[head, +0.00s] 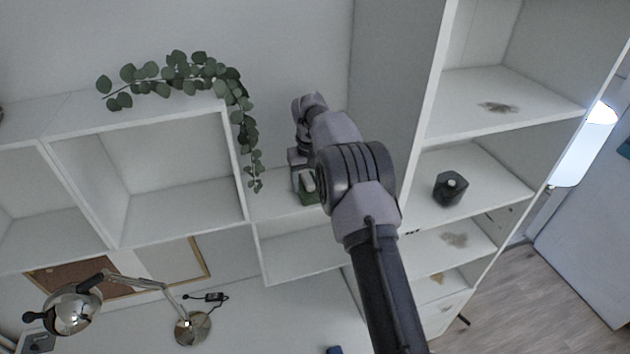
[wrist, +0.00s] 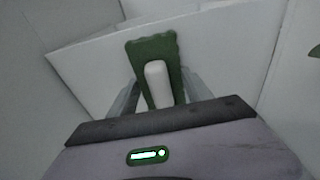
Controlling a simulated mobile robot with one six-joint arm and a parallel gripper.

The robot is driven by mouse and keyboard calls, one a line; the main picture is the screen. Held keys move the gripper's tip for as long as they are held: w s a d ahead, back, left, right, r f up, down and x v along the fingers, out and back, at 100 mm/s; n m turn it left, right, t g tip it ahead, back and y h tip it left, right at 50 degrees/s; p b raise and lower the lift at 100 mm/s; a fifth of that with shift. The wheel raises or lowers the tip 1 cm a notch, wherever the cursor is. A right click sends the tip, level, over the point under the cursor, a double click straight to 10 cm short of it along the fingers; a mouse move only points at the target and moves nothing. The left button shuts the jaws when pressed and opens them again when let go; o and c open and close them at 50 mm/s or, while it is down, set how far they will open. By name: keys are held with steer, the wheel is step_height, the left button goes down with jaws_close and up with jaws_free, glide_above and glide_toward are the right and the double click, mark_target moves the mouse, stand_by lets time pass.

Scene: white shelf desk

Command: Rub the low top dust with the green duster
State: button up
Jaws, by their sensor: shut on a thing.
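The green duster (head: 309,198) is in my gripper (head: 302,172), over the low top (head: 268,207) of the small shelf box in the middle of the head view. In the wrist view the duster (wrist: 150,47) shows a green pad with a pale handle (wrist: 158,85). My gripper (wrist: 158,98) is shut on that handle there, one finger on each side. The pad is at or just above the white surface; I cannot tell whether it touches. No dust shows on the visible part of the low top; the duster and my arm hide some of it.
A trailing plant (head: 244,125) hangs left of my gripper. A desk lamp (head: 75,310) stands below left.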

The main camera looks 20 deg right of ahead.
mark_target(287, 195)
steer(key=shift+a, duration=3.25)
steer(key=shift+w+d+r+p, duration=0.15)
steer(key=shift+d+p, duration=0.5)
steer(key=shift+d, duration=1)
steer(key=shift+d+f+p, duration=0.2)
steer(key=shift+d+p, duration=0.25)
steer(key=shift+d, duration=1.5)
steer(key=shift+d+r+p, duration=0.15)
steer(key=shift+d+p, duration=0.55)
steer(key=shift+d, duration=1.1)
steer(key=shift+a+f+b, duration=0.2)
steer(key=shift+a+b, duration=0.4)
steer(key=shift+a, duration=1.15)
steer(key=shift+a+r, duration=0.15)
steer(key=shift+a, duration=1.85)
steer(key=shift+a+b, duration=0.45)
steer(key=shift+a, duration=1.2)
